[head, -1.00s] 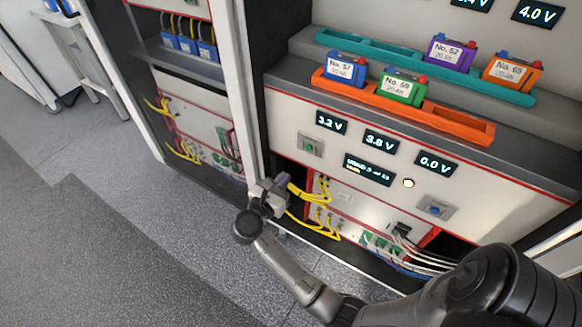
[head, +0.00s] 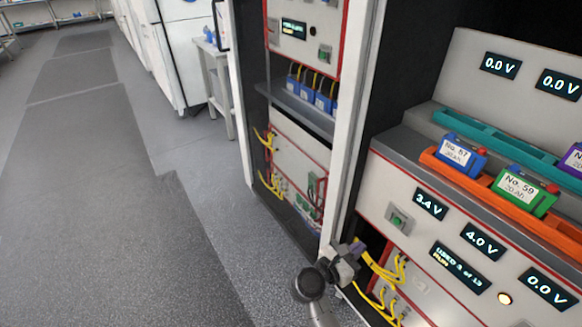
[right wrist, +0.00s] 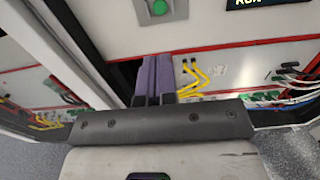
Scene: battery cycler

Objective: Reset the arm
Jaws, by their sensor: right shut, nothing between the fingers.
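My right gripper (head: 354,248) is low at the left part of the cycler front (head: 371,207), beside yellow cables (head: 378,268). In the right wrist view its two purple-grey fingers (right wrist: 153,82) lie together, shut and empty. They point at a dark opening below the panel with the green button (right wrist: 157,8). I cannot tell whether the fingertips are inside the opening or just before it. My left gripper is not in view.
An orange tray (head: 482,185) holds batteries No. 57 (head: 461,156) and No. 59 (head: 524,190). A teal tray (head: 490,137) is behind. A white post (head: 343,150) stands close to the gripper. The floor (head: 90,190) at left is clear.

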